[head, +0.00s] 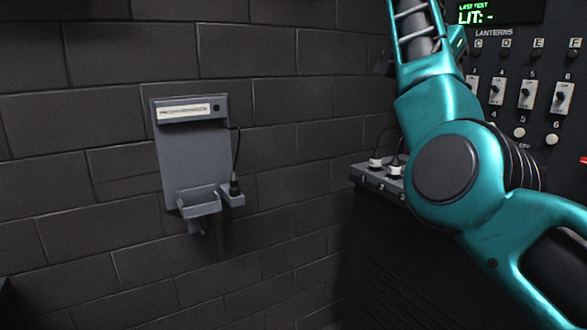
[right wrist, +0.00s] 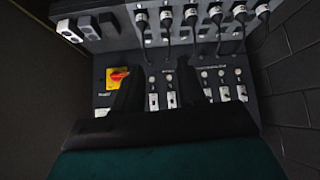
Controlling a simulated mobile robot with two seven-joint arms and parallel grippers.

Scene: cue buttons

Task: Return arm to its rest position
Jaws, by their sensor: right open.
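My teal right arm (head: 450,165) crosses the right side of the head view, in front of the control panel (head: 555,150). Its gripper is outside that view. In the right wrist view my right gripper (right wrist: 158,78) shows two dark fingers spread apart with nothing between them. The fingers point at the panel face, which carries rows of switches (right wrist: 171,99) and a red knob on a yellow plate (right wrist: 118,76) beside the left finger. I cannot tell how close the fingertips are to the panel. My left gripper is in neither view.
A grey wall holder (head: 192,150) with a cabled plug (head: 234,186) hangs on the dark block wall. Several cabled plugs (right wrist: 166,18) line the panel's top in the right wrist view. A ledge with white-collared plugs (head: 394,168) sits behind my arm. Space before the wall is clear.

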